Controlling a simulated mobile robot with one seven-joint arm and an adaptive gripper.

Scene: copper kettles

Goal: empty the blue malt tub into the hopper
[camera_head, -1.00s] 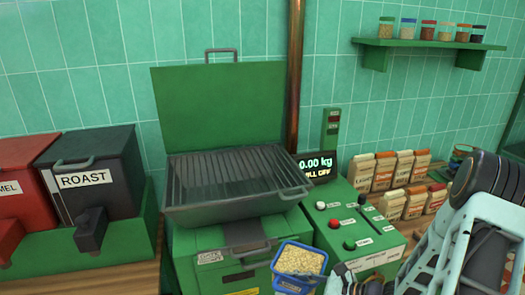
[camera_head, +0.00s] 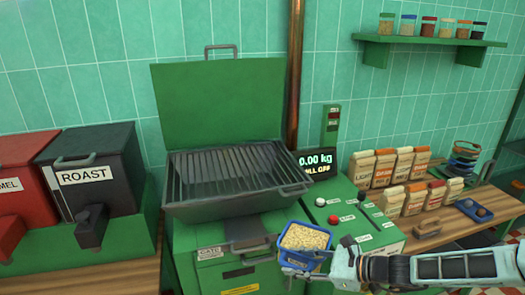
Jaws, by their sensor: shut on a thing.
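The blue tub (camera_head: 296,257) is full of pale grain and upright. My gripper (camera_head: 322,264) is shut on its right side and holds it in front of the green machine, below and right of the hopper. The grey hopper (camera_head: 180,211) has a barred grate (camera_head: 225,170) across its open top. Its green lid (camera_head: 218,105) stands raised behind it. The tub is apart from the hopper in the picture. The far finger is partly hidden by the tub.
The control box (camera_head: 385,232) with buttons and a display (camera_head: 318,162) reading 0.00 kg stands right of the hopper. A black ROAST bin (camera_head: 110,150) and red bin (camera_head: 20,170) stand left. Several paper bags (camera_head: 400,165) stand at right. A copper pipe (camera_head: 295,75) runs up the wall.

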